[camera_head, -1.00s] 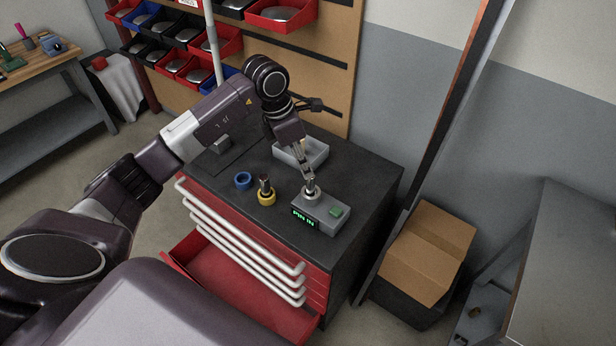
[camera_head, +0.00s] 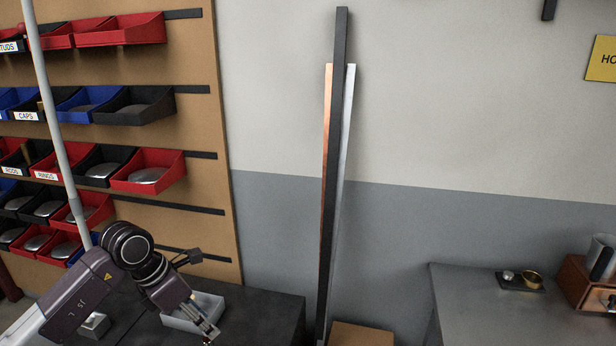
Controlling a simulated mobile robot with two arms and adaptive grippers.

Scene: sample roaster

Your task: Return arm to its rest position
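My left arm comes in from the lower left and bends at a round dark joint. My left gripper (camera_head: 209,334) points down over the black cabinet top (camera_head: 262,312), near the bottom edge of the view. It is in front of a grey tray (camera_head: 180,321). Its fingertips are small and close to the frame edge, so I cannot tell whether they are open or shut. My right arm and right gripper are not in view.
A pegboard with red, blue and black bins (camera_head: 148,171) stands behind my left arm. A pale pole (camera_head: 57,130) rises at the left. Long bars (camera_head: 332,170) lean on the wall. A grey bench (camera_head: 470,310) is at the right.

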